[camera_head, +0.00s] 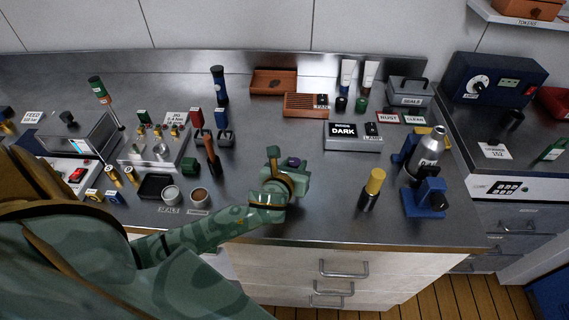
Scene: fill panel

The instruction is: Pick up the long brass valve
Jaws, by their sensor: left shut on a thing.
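My left gripper (285,172) is above the front middle of the steel bench, seen partly from behind. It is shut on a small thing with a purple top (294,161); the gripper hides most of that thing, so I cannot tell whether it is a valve. Two small brass-coloured pieces (131,175) stand at the left, in front of the grey rack (155,155), and are apart from my gripper. I cannot tell whether either is the long brass valve. My right gripper is not in view.
A yellow-capped bottle (371,190) stands right of my gripper. The DARK box (345,138) stands behind. Bare bench surrounds my gripper.

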